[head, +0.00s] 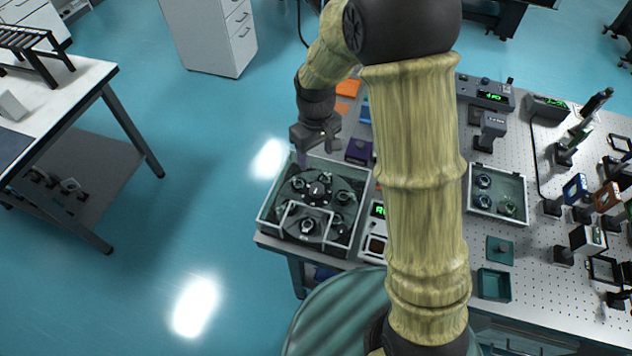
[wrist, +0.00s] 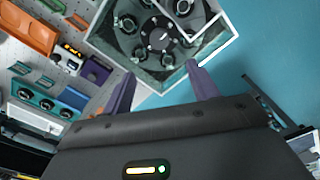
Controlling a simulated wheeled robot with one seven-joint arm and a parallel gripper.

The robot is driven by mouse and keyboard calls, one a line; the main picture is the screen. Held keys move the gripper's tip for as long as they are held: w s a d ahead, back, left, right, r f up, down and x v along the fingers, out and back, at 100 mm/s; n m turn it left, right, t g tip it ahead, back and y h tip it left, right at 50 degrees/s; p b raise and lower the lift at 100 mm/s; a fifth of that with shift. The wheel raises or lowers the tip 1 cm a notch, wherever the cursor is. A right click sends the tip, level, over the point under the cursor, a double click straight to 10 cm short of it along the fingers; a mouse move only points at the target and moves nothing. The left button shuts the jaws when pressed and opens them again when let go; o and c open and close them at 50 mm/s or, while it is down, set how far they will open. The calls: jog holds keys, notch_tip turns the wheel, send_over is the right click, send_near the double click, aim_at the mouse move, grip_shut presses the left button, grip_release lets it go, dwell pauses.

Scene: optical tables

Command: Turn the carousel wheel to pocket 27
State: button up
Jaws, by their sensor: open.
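The carousel wheel (head: 318,204) is a dark round disc inside a clear-walled square case (head: 268,212) at the left end of the optical table. Several ring-shaped optics sit around its hub (head: 318,190). In the wrist view the wheel (wrist: 158,57) fills the top middle, with the hub (wrist: 160,37) at its centre. Pocket numbers are too small to read. My gripper (head: 304,158) is above the back left corner of the case. In the wrist view its purple fingers (wrist: 160,92) are apart with nothing between them, near the case's edge.
A display box (head: 377,212) with green digits stands right of the case. Orange (head: 347,88) and dark purple (head: 359,151) blocks lie behind it. A second clear box (head: 497,194) holds several optics. My arm crosses the middle of the head view. Open floor lies left.

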aim_at(316, 186)
notch_tip(316, 186, down, 14)
jog(key=p, duration=0.3)
jog(key=shift+r, duration=0.2)
grip_shut()
